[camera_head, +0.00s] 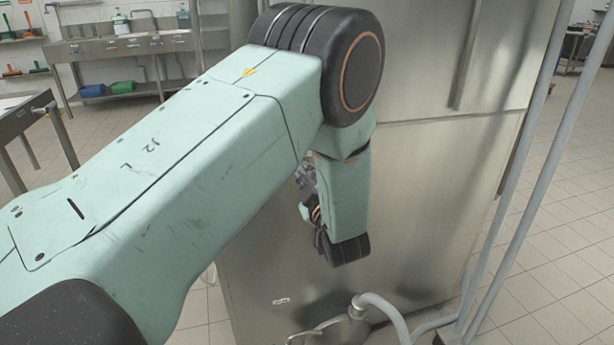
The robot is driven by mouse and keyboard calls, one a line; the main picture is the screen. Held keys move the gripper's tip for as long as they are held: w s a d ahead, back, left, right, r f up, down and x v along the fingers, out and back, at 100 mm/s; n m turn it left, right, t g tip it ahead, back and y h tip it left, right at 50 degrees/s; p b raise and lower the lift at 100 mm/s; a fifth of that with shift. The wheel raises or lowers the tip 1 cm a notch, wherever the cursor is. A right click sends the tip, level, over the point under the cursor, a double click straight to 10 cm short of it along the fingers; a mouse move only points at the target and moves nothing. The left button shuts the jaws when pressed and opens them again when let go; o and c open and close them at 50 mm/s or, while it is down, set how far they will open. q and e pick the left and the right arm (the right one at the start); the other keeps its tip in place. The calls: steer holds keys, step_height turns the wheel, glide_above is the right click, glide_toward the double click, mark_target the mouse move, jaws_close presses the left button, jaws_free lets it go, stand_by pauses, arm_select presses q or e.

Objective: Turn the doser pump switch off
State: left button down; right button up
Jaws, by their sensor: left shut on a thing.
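The doser pump switch cannot be made out; my left arm covers part of the steel cabinet (430,190). My left gripper (304,174) shows only as a small dark part behind my wrist, close to the front of the cabinet. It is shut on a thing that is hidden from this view. Whether that thing is the switch cannot be seen. My right gripper is not in view.
A grey hose (388,312) and a metal fitting (343,328) are low in front of the cabinet. Grey pipes (527,185) run up its right side. Steel tables (28,118) and a sink counter (122,45) stand at the left. Tiled floor (565,265) is open at right.

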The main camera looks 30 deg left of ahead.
arm_select(q)
steer(key=n, duration=0.2)
steer(key=n+b, duration=0.1)
steer(key=n, duration=0.2)
steer(key=n+b, duration=0.1)
steer(key=n, duration=0.1)
steer(key=shift+s+f+n, duration=0.1)
steer(key=shift+f+n, duration=0.15)
steer(key=shift+n, duration=0.15)
stand_by(0.4)
steer(key=c, duration=1.4)
jaws_free()
steer(key=shift+r, duration=0.2)
